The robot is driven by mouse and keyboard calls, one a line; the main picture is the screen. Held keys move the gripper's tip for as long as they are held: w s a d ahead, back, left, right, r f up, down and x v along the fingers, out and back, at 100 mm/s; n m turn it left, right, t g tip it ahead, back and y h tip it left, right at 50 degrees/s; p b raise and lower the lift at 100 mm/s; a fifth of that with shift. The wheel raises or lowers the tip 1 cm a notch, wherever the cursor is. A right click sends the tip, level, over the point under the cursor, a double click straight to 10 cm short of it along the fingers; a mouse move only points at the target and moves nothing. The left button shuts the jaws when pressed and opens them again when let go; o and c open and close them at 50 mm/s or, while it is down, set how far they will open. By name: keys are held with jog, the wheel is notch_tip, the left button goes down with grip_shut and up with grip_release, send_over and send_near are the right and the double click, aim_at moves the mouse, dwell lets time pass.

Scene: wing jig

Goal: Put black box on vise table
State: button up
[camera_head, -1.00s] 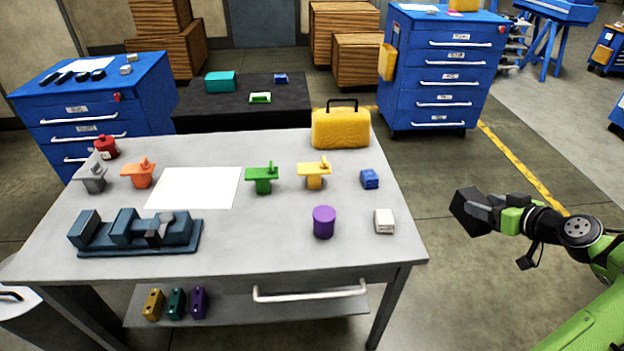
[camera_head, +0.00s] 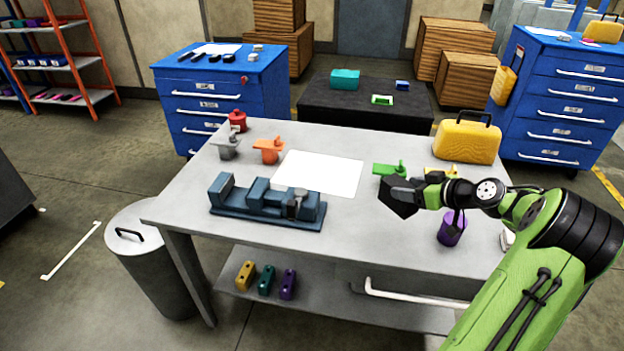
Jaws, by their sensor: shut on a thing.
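The black box (camera_head: 398,197) is in my gripper (camera_head: 418,191), which is shut on it. The box is held above the right half of the grey vise table (camera_head: 360,231), and appears apart from the tabletop. It partly covers the green clamp-like part (camera_head: 388,169) behind it. A dark blue vise (camera_head: 266,204) sits on the left front of the table. My arm reaches in from the lower right and hides part of the table's right side.
A white sheet (camera_head: 318,173) lies mid-table. Orange (camera_head: 268,150) and grey (camera_head: 228,145) parts and a red can (camera_head: 238,120) stand at the back left. A purple cylinder (camera_head: 451,232) and yellow case (camera_head: 467,142) are at the right. Bare tabletop lies between vise and cylinder.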

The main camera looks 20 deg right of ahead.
jog(key=shift+f, duration=0.35)
notch_tip(320, 180, down, 10)
jog(key=b, duration=0.2)
jog(key=shift+r+b, duration=0.2)
jog(key=shift+b, duration=0.2)
jog(key=o, duration=1.2)
jog(key=shift+d, duration=0.1)
jog(key=shift+r, duration=0.1)
